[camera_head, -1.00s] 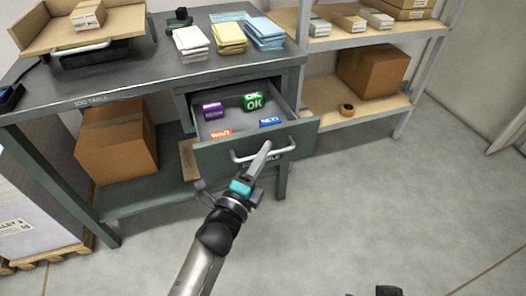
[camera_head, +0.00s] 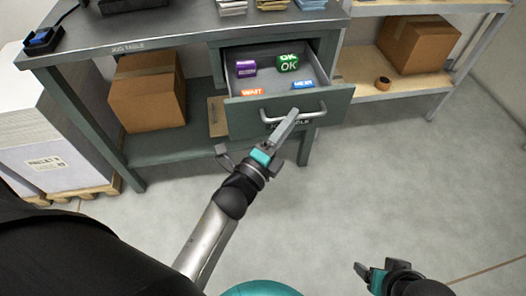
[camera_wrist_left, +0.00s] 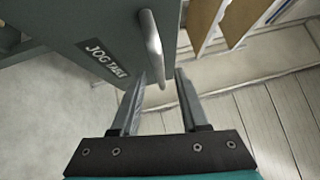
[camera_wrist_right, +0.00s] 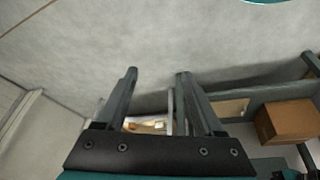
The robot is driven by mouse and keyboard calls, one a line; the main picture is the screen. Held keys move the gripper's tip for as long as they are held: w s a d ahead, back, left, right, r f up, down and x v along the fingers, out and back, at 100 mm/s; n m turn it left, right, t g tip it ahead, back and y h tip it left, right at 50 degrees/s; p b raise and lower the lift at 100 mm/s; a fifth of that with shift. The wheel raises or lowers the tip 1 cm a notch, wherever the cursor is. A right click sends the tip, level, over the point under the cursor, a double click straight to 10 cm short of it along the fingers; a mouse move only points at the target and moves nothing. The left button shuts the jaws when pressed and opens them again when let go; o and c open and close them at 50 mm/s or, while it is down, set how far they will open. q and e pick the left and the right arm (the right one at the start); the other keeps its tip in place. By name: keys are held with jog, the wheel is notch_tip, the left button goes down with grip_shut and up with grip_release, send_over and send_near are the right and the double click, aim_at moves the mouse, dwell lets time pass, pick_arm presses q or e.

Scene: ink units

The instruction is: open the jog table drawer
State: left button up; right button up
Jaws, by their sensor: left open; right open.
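The jog table (camera_head: 150,41) is a dark grey-green bench at the upper left of the head view. Its drawer (camera_head: 240,118) stands pulled out, with its inside visible. A pale bar handle (camera_head: 318,113) runs across the drawer front. My left gripper (camera_head: 287,125) is open at the handle; in the left wrist view the handle (camera_wrist_left: 153,45) reaches down between the spread fingers (camera_wrist_left: 157,85). Contact with the handle cannot be told. My right gripper (camera_head: 369,275) is open and empty, low over the floor, away from the drawer.
Inside the drawer are a purple block (camera_head: 246,68), a green OK block (camera_head: 288,63), an orange WAIT piece (camera_head: 252,93) and a blue NEXT piece (camera_head: 302,85). A cardboard box (camera_head: 148,100) sits on the lower shelf. A pallet stack (camera_head: 50,150) stands left. Floor at right is clear.

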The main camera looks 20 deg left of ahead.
pick_arm(q)
jog(key=p+v, duration=0.2)
jog(key=v, duration=1.1)
pick_arm(e)
jog(key=shift+g, duration=0.4)
jog(key=f, duration=0.5)
jog(key=shift+s, duration=0.4)
jog(key=shift+d, duration=0.1)
